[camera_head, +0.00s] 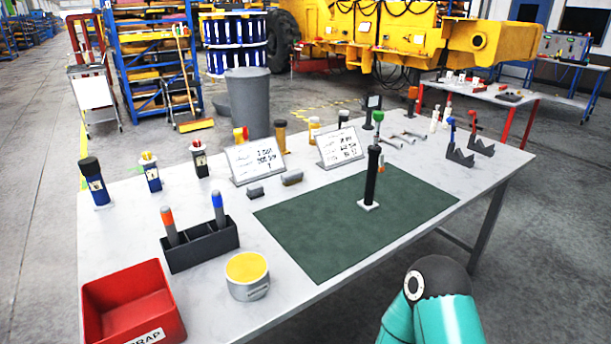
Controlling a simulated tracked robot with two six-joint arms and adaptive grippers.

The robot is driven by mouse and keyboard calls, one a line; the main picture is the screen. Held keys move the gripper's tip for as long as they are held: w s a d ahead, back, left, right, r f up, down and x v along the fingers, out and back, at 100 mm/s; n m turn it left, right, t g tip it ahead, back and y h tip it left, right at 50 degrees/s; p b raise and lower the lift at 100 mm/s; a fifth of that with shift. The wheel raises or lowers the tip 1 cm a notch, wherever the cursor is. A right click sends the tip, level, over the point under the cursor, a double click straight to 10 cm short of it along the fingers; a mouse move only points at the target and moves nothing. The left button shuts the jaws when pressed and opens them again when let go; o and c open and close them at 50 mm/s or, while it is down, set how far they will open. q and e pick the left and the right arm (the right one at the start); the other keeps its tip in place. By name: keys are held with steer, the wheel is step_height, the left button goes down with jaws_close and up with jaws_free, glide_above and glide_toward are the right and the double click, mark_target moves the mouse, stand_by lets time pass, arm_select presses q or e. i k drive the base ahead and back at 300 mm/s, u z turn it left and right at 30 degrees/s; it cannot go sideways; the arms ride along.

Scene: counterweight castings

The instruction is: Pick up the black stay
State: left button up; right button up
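A black stay (371,177) stands upright on a small white square base (368,205). It is on the right part of the dark green mat (300,235), on the grey table. A teal and dark link of my own arm shows at the bottom right, in front of the table edge. Neither gripper shows in this view, and nothing is seen touching the stay.
A red scrap bin (130,305), a yellow-topped tin (247,277) and a black holder with two markers (200,247) stand front left. Two white sign cards (255,162) and several small bottles line the back. Dark V-shaped stands (460,155) are at right. The mat around the stay is clear.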

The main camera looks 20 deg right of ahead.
mark_target(368, 204)
steer(key=z, duration=1)
steer(key=i, duration=0.15)
steer(key=u, duration=2.3)
steer(key=i, duration=0.2)
steer(key=u, duration=0.9)
steer(key=k, duration=2.85)
steer(key=z, duration=1.3)
steer(key=i, duration=1.05)
steer(key=u, duration=0.05)
